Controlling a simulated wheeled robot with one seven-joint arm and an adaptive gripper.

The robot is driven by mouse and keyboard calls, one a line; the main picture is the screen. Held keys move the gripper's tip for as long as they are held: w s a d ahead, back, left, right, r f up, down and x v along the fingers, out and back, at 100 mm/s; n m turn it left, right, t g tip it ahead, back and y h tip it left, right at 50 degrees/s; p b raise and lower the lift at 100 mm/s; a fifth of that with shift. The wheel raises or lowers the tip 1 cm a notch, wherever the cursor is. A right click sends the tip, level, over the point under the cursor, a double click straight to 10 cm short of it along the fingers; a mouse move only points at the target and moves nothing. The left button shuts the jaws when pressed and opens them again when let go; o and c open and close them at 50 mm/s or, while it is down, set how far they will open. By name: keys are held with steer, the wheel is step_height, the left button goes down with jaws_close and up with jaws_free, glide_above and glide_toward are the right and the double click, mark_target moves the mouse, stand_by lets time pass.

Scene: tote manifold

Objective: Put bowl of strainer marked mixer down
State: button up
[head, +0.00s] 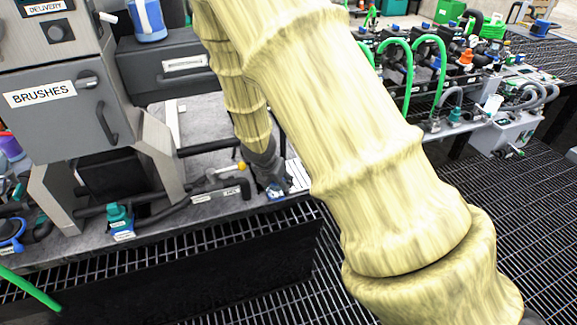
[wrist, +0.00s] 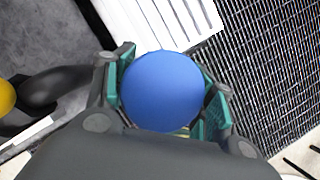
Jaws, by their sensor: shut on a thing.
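My gripper (wrist: 166,84) is shut on a round blue bowl (wrist: 163,92), with a green-padded finger on each side of it. A white ribbed surface (wrist: 165,18) lies just beyond the bowl in the wrist view. I cannot tell whether the bowl touches anything below. The label on the dark pipe fitting (head: 232,188) left of my gripper is too small to read.
A yellow knob (head: 243,167) stands close left of my gripper. A teal fitting (head: 119,218) sits further left on the bench. The BRUSHES cabinet (head: 60,120) is behind it. Dark floor grating (head: 500,230) lies beyond the bench's front edge. My arm hides much of the middle.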

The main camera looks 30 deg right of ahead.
steer(key=d, duration=0.1)
steer(key=w+d+p, duration=0.2)
steer(key=d, duration=0.1)
steer(key=shift+w, duration=0.25)
steer(key=shift+w+d+p, duration=0.55)
steer(key=shift+d+p, duration=0.15)
steer(key=shift+d, duration=0.2)
steer(key=shift+w+d+p, duration=0.5)
steer(key=shift+d+p, duration=0.2)
steer(key=shift+d, duration=0.15)
steer(key=shift+f+b, duration=0.8)
steer(key=shift+b, duration=0.1)
steer(key=shift+f, duration=0.1)
steer(key=o, duration=1.1)
